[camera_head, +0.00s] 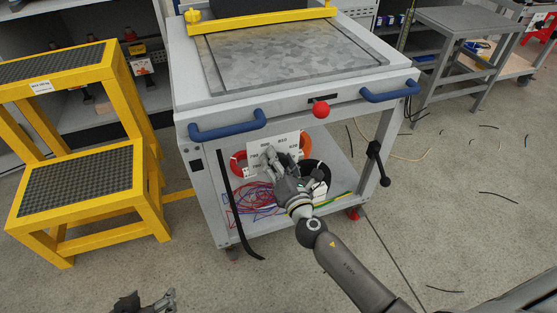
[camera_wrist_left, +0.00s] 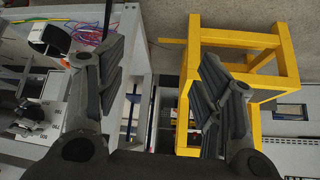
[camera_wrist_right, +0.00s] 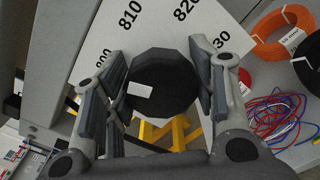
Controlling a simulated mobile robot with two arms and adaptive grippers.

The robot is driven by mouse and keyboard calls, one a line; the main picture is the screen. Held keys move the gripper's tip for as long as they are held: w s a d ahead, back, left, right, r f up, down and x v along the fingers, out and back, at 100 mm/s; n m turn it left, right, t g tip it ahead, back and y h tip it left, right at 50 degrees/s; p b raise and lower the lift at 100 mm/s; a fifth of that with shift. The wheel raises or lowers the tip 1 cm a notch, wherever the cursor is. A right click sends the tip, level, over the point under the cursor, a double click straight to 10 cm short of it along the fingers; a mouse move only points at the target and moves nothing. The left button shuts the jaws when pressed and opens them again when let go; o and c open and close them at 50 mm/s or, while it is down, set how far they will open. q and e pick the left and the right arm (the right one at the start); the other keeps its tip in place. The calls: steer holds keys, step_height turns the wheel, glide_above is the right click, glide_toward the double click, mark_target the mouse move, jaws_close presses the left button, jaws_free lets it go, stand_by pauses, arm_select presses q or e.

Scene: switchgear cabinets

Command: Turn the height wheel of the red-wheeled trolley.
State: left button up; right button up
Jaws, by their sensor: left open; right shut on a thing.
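The grey trolley (camera_head: 185,110) with blue handles and a red caster (camera_head: 353,213) stands in the middle of the head view. A white plate with numbers (camera_head: 287,143) sits under its top, also seen in the right wrist view (camera_wrist_right: 150,30). My right gripper (camera_head: 268,158) is at this plate. In the right wrist view, its fingers are closed on both sides of a dark round wheel (camera_wrist_right: 160,85) with a small white label. The gripper hides the wheel in the head view. My left gripper (camera_head: 145,300) is low at the bottom edge, open and empty (camera_wrist_left: 160,75).
A yellow step stool (camera_head: 75,190) stands left of the trolley. A red ball knob (camera_head: 320,108) and a black crank lever (camera_head: 376,165) are on the trolley. Cable coils and loose wires (camera_head: 255,200) lie on its lower shelf. Floor at right is mostly clear, with cable scraps.

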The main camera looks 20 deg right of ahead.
arm_select(q)
steer(key=shift+s+a+f+g, duration=0.15)
steer(key=shift+s+g, duration=0.1)
steer(key=shift+s, duration=0.1)
steer(key=shift+s+a+f+g, duration=0.1)
steer(key=shift+s+f+g, duration=0.05)
steer(key=shift+s+g, duration=0.15)
arm_select(e)
steer(key=shift+n, duration=0.6)
steer(key=o, duration=1)
arm_select(q)
steer(key=shift+s, duration=0.1)
arm_select(e)
steer(key=shift+o, duration=0.2)
steer(key=s, duration=1.2)
steer(key=shift+d, duration=0.2)
